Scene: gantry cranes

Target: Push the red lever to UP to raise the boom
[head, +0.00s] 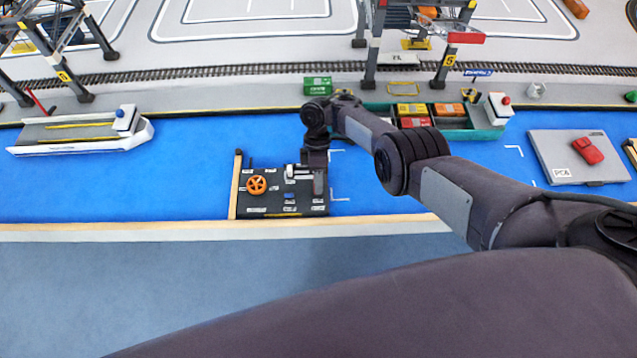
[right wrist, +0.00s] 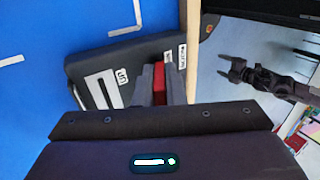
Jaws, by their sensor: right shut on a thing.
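A dark control panel (head: 270,208) with an orange wheel (head: 257,185) and small white labels lies at the near edge of the blue water area. My right gripper (head: 305,178) is over the right part of this panel in the head view. In the right wrist view the red lever (right wrist: 160,84) stands between the two grey fingers of my right gripper (right wrist: 161,88), which are shut on it. A label reading UP (right wrist: 122,76) is on the panel beside a pale slot or bracket. The lever is hidden by my gripper in the head view. My left gripper (right wrist: 226,72) shows small in the right wrist view, its fingers apart and empty.
A wooden edge strip (head: 150,228) runs along the front, and a short wooden post (head: 235,180) is left of the panel. A white ship (head: 80,145), a green container ship (head: 487,130) and a grey platform (head: 560,165) with a red item lie farther out. Gantry cranes stand behind.

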